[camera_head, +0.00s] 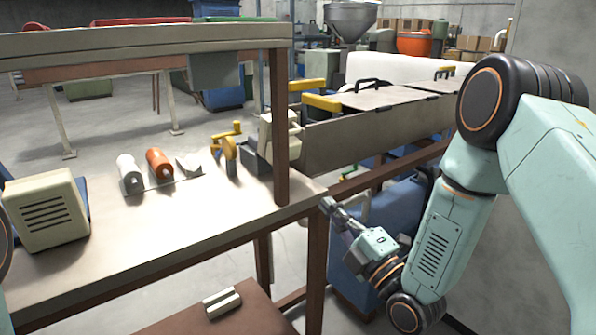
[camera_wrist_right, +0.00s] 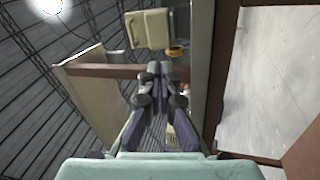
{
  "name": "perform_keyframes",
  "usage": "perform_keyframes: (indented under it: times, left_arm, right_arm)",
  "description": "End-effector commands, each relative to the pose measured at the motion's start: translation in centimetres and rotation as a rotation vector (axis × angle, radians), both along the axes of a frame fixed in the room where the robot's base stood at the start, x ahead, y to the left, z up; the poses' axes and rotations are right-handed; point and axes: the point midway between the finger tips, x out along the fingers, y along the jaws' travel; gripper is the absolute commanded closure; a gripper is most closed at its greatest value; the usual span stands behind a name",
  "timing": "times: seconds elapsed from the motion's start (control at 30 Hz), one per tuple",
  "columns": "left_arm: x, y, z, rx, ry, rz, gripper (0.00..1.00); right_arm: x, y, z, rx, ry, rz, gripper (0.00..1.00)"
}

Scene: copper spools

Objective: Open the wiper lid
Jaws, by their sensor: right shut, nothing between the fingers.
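A cream box (camera_head: 280,138) sits at the far end of the workbench, beside the long trough; it appears to be the wiper, its lid looking closed, though the lid's edge is too small to make out. A similar cream box (camera_wrist_right: 150,28) shows at the top of the right wrist view, ahead of the fingers. My right gripper (camera_head: 328,205) is shut and empty, low beside the bench's right corner and post, apart from the box. Its closed fingers show centrally in the wrist view (camera_wrist_right: 160,70). My left gripper is out of view.
The workbench (camera_head: 180,235) holds a white spool (camera_head: 129,174), an orange spool (camera_head: 159,163), a yellow clamp-like part (camera_head: 228,150) and a vented cream box (camera_head: 46,210). A brown post (camera_head: 280,130) stands at the bench's right edge. The long trough (camera_head: 370,128) runs behind.

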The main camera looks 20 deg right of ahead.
Motion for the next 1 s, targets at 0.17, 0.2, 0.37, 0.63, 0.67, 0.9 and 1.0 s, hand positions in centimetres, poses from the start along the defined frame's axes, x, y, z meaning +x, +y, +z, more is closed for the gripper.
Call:
perform_keyframes:
  times: [0.17,0.2,0.37,0.63,0.67,0.9,1.0]
  left_arm:
    - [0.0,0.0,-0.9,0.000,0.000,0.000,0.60]
    - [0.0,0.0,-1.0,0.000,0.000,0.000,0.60]
    - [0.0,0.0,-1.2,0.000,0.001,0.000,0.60]
    - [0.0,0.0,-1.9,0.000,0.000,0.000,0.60]
    - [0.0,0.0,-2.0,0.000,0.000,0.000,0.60]
    - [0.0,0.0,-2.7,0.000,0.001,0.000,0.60]
    - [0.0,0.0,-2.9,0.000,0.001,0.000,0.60]
  right_arm:
    - [-0.3,-0.6,2.7,-0.074,-0.173,-0.040,1.00]
    - [-0.3,-0.6,3.0,-0.080,-0.185,-0.043,1.00]
    - [0.9,0.0,4.0,-0.086,-0.196,-0.043,1.00]
    - [5.3,1.6,6.1,-0.086,-0.194,-0.042,1.00]
    - [5.8,1.7,6.4,-0.084,-0.194,-0.042,1.00]
    - [9.5,2.9,8.1,-0.084,-0.192,-0.041,1.00]
    - [10.6,3.2,8.6,-0.082,-0.190,-0.042,1.00]
